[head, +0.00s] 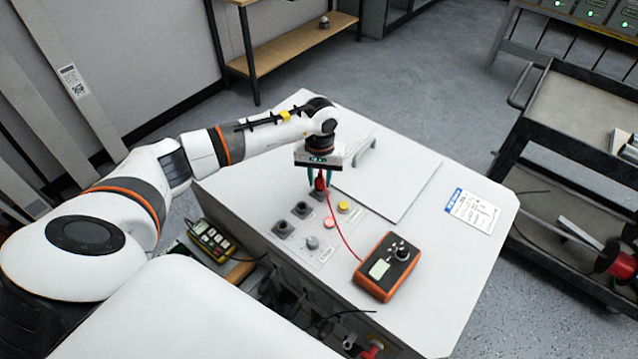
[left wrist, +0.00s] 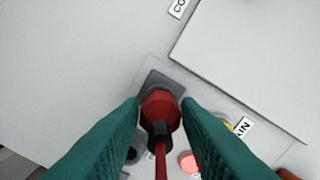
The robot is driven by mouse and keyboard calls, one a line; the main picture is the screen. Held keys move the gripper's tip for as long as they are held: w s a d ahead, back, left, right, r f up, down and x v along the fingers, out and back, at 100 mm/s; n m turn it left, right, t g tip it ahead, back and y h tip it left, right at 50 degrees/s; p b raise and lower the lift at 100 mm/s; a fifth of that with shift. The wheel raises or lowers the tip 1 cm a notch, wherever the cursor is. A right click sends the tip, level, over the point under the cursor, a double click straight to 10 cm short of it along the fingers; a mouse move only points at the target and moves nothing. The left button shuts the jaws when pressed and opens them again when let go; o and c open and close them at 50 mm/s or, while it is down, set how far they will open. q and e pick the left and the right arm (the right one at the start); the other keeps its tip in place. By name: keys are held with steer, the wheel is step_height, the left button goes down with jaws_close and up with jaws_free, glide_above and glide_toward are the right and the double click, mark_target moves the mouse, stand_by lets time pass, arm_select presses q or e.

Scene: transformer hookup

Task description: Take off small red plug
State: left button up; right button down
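The small red plug (left wrist: 160,106) has a dark collar and a red lead running from its end. In the head view the red plug (head: 320,183) stands at the rear socket of a row on the white cabinet top. My left gripper (head: 320,178) points down over it, teal fingers on either side. In the left wrist view the open fingers (left wrist: 162,104) flank the plug with narrow gaps. The dark square socket base (left wrist: 165,80) shows behind the plug. The plug appears seated, though its lower end is hidden. My right gripper is not in view.
The red lead runs to an orange meter (head: 387,267) on the cabinet top. Two empty dark sockets (head: 302,210), a red button (head: 329,222) and a yellow button (head: 344,207) are close by. A raised panel (head: 388,178) with a handle lies behind. A cart (head: 575,185) stands right.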

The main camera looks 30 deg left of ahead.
mark_target(320, 173)
arm_select(q)
jaws_close()
steer(key=shift+c, duration=1.4)
jaws_free()
jaws_close()
steer(key=shift+r, duration=0.15)
steer(key=shift+w+r, duration=0.15)
steer(key=shift+r, duration=0.55)
steer(key=shift+r+p, duration=0.45)
steer(key=shift+r, duration=0.2)
steer(key=shift+r+p, duration=1.2)
steer(key=shift+r, duration=1.35)
